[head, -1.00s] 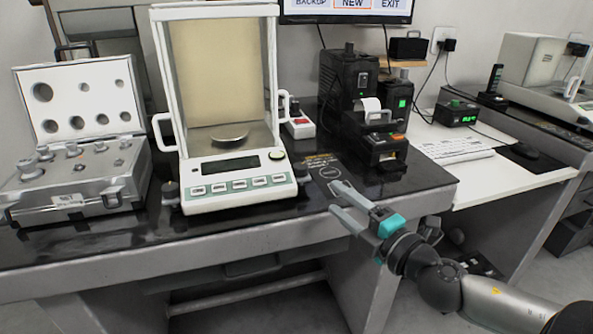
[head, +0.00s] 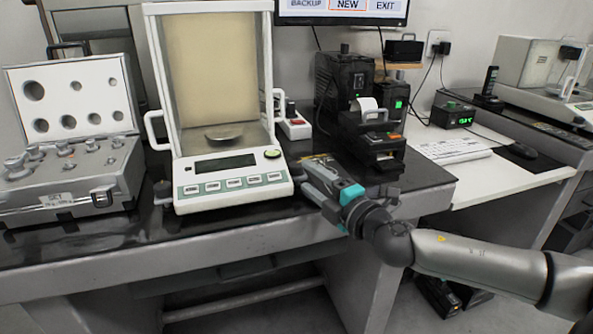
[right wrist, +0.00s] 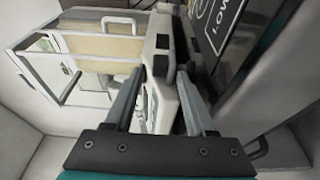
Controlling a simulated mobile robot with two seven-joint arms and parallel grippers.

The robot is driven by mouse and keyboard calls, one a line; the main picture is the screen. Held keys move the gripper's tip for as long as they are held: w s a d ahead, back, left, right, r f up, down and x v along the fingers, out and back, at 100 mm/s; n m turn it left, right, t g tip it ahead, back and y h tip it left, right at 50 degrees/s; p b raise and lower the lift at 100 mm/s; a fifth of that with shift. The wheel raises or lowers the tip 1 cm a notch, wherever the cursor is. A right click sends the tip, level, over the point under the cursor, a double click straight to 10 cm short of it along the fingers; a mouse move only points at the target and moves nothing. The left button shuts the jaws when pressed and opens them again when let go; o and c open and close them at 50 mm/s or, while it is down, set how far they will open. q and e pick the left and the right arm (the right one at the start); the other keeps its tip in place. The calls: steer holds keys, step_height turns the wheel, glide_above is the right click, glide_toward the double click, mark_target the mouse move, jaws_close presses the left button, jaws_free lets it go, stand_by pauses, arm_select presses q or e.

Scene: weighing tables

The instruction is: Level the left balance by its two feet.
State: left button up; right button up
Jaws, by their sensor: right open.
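The left balance (head: 232,192) is a white balance with a tall glass draft shield, a round pan and a row of front buttons. Its left foot (head: 162,190) shows as a dark knob beside the front left corner. The right foot, at the front right corner, is hard to make out behind my gripper. My right gripper (head: 312,180) is open, its fingers pointing at that corner. In the right wrist view the balance's white housing (right wrist: 162,100) shows between and beyond the open fingers (right wrist: 158,72); I cannot tell whether they touch it. My left gripper is out of view.
An open weight case (head: 75,185) stands left of the balance. The dark table's front edge (head: 230,235) runs below my gripper. A second balance (head: 540,75) is far right.

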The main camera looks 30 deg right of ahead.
mark_target(301, 171)
steer(key=shift+w, duration=1.85)
steer(key=shift+w+b, duration=0.3)
steer(key=shift+w, duration=0.25)
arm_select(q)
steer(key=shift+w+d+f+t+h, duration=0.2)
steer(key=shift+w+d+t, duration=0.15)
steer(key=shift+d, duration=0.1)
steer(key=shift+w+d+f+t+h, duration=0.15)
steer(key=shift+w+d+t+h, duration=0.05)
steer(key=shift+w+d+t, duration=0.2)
arm_select(e)
steer(key=shift+w+a, duration=0.1)
steer(key=shift+w, duration=0.25)
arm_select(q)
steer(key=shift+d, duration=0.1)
arm_select(e)
steer(key=shift+c, duration=0.3)
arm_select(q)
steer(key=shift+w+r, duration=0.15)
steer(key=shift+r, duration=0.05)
arm_select(e)
jaws_close()
